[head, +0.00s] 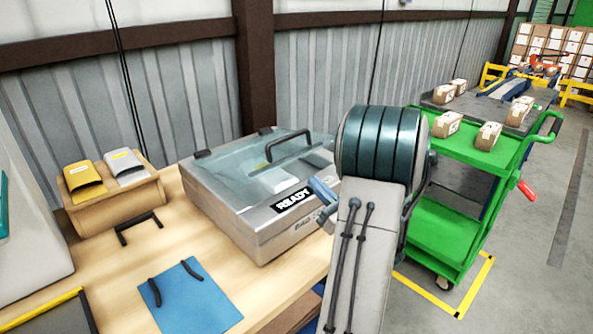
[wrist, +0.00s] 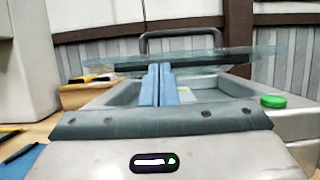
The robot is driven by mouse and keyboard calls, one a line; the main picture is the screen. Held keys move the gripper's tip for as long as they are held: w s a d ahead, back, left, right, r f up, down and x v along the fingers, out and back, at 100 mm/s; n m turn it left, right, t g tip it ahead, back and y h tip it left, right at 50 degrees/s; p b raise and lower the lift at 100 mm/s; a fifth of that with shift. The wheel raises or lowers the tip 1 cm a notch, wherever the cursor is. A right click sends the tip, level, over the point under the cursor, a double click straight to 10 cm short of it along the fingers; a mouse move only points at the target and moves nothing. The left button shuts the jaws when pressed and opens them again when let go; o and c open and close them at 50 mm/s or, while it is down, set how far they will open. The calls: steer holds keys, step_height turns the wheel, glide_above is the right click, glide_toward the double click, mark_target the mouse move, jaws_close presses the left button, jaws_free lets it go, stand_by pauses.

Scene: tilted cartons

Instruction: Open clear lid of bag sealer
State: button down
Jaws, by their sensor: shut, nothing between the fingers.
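The bag sealer (head: 285,235) is a grey metal box on the wooden table, with a "READY" label on its front. Its clear lid (head: 235,175) has a black handle (head: 290,143) and hinges at the back. In the wrist view the lid (wrist: 215,62) shows nearly edge-on above the sealer's grey rim (wrist: 98,98), with a gap beneath it. The handle (wrist: 180,36) stands above it. My gripper (head: 320,188), with blue fingers, is at the sealer's front right. In the wrist view my gripper (wrist: 160,68) is shut and empty, its tips overlapping the lid's edge; I cannot tell whether they touch.
A green button (wrist: 273,101) sits on the sealer's right side. A wooden holder (head: 118,200) with yellow and grey pouches stands left of the sealer. A blue sheet (head: 192,300) lies in front. A green cart (head: 470,160) with cartons stands right of my arm.

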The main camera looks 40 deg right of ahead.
steer(key=p+x, duration=0.1)
steer(key=x, duration=0.8)
steer(key=shift+w+r+p, duration=0.15)
steer(key=shift+w+p, duration=0.2)
steer(key=shift+w+r+p, duration=0.15)
steer(key=shift+r+p, duration=0.65)
